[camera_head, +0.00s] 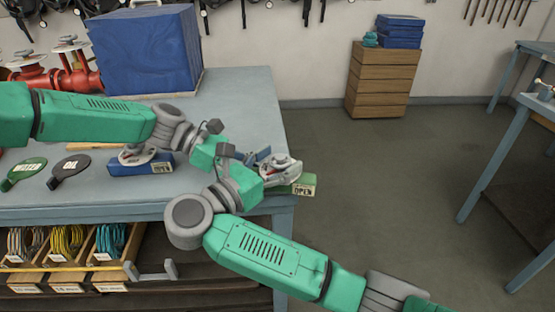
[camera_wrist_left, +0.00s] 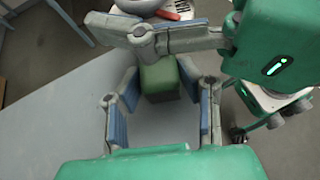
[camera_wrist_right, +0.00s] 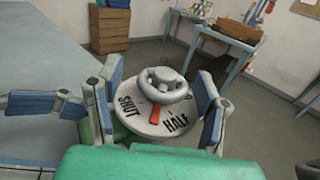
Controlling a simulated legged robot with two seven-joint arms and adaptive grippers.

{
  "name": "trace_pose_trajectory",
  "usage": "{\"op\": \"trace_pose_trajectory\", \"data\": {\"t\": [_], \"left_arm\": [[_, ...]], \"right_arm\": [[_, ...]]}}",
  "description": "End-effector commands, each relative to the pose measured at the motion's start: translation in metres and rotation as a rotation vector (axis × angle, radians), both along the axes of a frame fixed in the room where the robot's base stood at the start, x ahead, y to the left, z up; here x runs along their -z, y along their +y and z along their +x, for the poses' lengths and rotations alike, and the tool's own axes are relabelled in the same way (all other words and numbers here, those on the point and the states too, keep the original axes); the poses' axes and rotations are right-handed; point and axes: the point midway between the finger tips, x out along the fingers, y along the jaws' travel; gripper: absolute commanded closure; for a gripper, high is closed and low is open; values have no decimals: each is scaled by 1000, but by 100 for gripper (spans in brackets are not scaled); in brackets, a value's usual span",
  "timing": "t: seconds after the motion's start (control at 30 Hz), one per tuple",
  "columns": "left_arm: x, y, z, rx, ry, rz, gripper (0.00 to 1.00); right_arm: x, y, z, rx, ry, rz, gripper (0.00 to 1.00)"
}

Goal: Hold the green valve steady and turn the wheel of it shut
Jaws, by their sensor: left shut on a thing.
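The green valve (camera_head: 306,184) is a green block with an OPEN label at the table's right edge. Its wheel and pale dial (camera_wrist_right: 165,88) show in the right wrist view. A red pointer (camera_wrist_right: 157,112) lies between the words SHUT and HALF. My left gripper (camera_wrist_left: 160,98) is shut on the green block, which shows between its fingers in the left wrist view. My right gripper (camera_wrist_right: 155,105) is open, its fingers on either side of the wheel with gaps visible. In the head view my right gripper (camera_head: 268,165) partly hides the valve.
A blue valve (camera_head: 140,168) stands left on the table (camera_head: 240,100), near the green WATER tag (camera_head: 24,172) and black OIL tag (camera_head: 70,170).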

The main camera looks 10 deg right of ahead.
Motion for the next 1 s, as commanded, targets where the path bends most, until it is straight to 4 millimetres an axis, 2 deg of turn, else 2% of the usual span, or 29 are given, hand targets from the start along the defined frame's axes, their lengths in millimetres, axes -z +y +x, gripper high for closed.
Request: {"op": "trace_pose_trajectory", "data": {"t": [0.17,0.27,0.6,0.7,0.8,1.0], "left_arm": [[-1,1,1,-2,-2,-1,85],[-1,1,1,-2,-2,-1,85],[-1,1,1,-4,-2,-1,85],[-1,1,1,-4,-2,-1,85],[-1,1,1,-4,-2,-1,85],[-1,1,1,-4,-2,-1,85]], "right_arm": [[-2,0,0,2,-1,1,39],[-11,0,0,1,-3,3,39],[-73,1,1,1,-2,2,39],[-87,1,1,0,-1,1,39],[-95,1,1,0,0,0,39],[-99,1,1,0,2,-1,39]]}}
